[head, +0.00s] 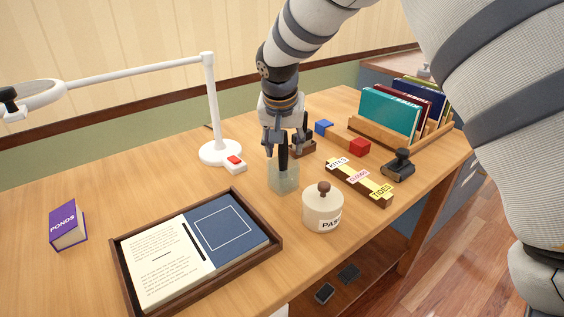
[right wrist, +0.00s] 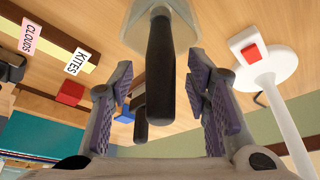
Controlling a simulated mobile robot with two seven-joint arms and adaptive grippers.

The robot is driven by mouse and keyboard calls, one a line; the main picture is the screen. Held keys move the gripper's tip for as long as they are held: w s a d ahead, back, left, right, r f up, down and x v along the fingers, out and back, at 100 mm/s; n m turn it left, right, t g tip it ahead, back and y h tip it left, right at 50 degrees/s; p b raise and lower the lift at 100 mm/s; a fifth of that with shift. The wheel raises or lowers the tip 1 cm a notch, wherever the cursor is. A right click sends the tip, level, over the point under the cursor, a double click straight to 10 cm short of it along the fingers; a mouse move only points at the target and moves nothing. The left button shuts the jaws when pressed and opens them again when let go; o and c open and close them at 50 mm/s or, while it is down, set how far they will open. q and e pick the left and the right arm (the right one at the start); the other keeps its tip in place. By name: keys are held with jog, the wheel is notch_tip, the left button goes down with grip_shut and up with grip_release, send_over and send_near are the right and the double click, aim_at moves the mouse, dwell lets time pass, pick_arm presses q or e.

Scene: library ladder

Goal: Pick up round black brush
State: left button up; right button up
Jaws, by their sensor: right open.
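The round black brush (head: 283,160) stands upright in a translucent pale jar (head: 284,182) near the middle of the table. Its thick black handle (right wrist: 160,65) points up between the fingers in the right wrist view, with the jar (right wrist: 140,28) beyond. My right gripper (head: 283,142) is open above the jar, pointing down, with a finger on either side of the handle. In the right wrist view gaps show between the handle and both fingers. The bristle end is not clearly visible. My left gripper is not in view.
A white lamp (head: 220,152) stands behind left. A lidded cream pot (head: 323,212) is close in front right. A framed tray (head: 275,243) holds a book and pages at front left. A dark-handled stand (head: 302,148), label blocks (head: 359,178) and a book rack (head: 375,134) are right.

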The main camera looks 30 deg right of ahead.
jog(key=shift+r, duration=0.2)
jog(key=shift+c, duration=0.9)
grip_shut()
jog(key=shift+r, duration=0.1)
notch_tip(320, 180, up, 10)
